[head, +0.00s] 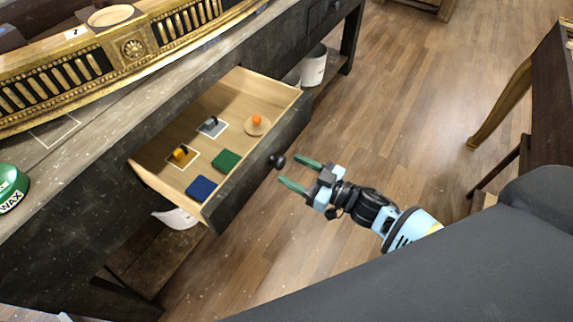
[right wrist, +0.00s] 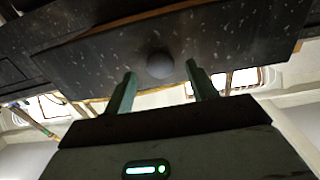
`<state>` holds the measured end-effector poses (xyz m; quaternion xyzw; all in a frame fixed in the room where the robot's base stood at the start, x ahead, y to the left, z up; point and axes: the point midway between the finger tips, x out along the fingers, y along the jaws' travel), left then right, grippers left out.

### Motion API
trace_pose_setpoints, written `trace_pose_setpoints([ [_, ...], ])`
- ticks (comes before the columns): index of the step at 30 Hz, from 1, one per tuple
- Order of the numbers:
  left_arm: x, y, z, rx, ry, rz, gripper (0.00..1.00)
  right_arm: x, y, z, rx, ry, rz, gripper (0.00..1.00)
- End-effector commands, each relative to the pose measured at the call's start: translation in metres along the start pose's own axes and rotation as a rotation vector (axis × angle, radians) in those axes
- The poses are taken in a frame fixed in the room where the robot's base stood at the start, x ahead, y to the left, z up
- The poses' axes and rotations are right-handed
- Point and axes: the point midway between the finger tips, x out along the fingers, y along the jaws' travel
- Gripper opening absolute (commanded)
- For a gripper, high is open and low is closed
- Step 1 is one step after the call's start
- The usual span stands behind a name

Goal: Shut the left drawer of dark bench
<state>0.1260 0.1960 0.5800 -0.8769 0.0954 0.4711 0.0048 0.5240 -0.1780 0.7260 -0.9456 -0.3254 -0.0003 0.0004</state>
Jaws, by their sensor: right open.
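The left drawer (head: 262,160) of the dark bench (head: 95,200) stands pulled well out. Its dark front has a round black knob (head: 277,161), which also shows in the right wrist view (right wrist: 160,65). My right gripper (head: 292,173) is open and empty, its green fingers pointing at the drawer front close to the knob. In the right wrist view the knob appears between and beyond the two fingertips (right wrist: 162,80); I cannot tell whether they touch the front. My left gripper is not in view.
The drawer holds a blue pad (head: 201,188), a green pad (head: 226,160), an orange-knobbed disc (head: 257,124) and small yellow and grey items. A gilt piece (head: 135,48) and a green wax tin (head: 11,186) are on the bench top. Wood floor (head: 420,110) is clear at right.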

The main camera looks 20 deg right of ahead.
Motion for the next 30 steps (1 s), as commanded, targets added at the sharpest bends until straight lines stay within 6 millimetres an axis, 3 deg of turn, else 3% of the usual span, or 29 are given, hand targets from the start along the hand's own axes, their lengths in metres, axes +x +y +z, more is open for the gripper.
trace_pose_setpoints([
  [7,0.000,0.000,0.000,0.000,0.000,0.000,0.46,0.027,0.000,0.000,0.000,-0.001,0.001,0.57],
  [18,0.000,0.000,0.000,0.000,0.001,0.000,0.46,0.031,0.000,0.000,-0.001,-0.001,0.000,0.56],
  [30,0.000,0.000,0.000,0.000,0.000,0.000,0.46,0.031,0.000,0.000,-0.001,-0.001,0.000,0.03],
])
